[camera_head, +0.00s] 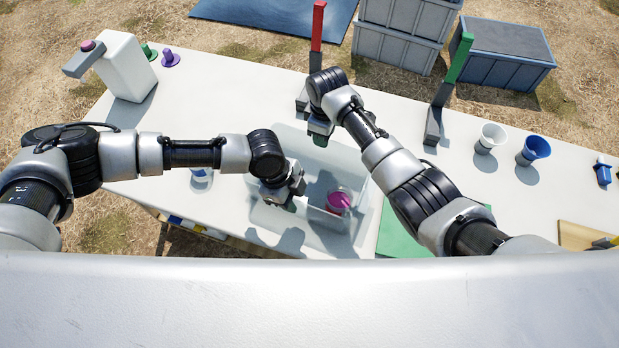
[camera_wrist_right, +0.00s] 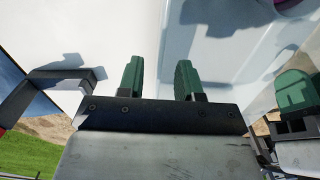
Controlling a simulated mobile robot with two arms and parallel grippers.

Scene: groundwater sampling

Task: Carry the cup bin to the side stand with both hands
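The cup bin (camera_head: 368,222) is a clear, open box on the white table, with a magenta cup (camera_head: 339,201) inside. My left gripper (camera_head: 283,192) is at the bin's left side; its fingers are mostly hidden in the head view. My right gripper (camera_head: 319,134) is at the bin's far wall. In the right wrist view its two green fingers (camera_wrist_right: 160,82) stand apart, with the edge of a clear wall seeming to run between them. Whether they touch it is unclear. A green fingertip (camera_wrist_right: 296,92) at the right there looks like my left gripper's. I cannot identify the side stand.
A red post (camera_head: 317,25) and a green post (camera_head: 460,58) stand at the table's far edge. White (camera_head: 490,138) and blue (camera_head: 535,150) cups stand to the right. A white dispenser (camera_head: 124,67) is at far left. Grey crates (camera_head: 400,30) stand on the ground behind.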

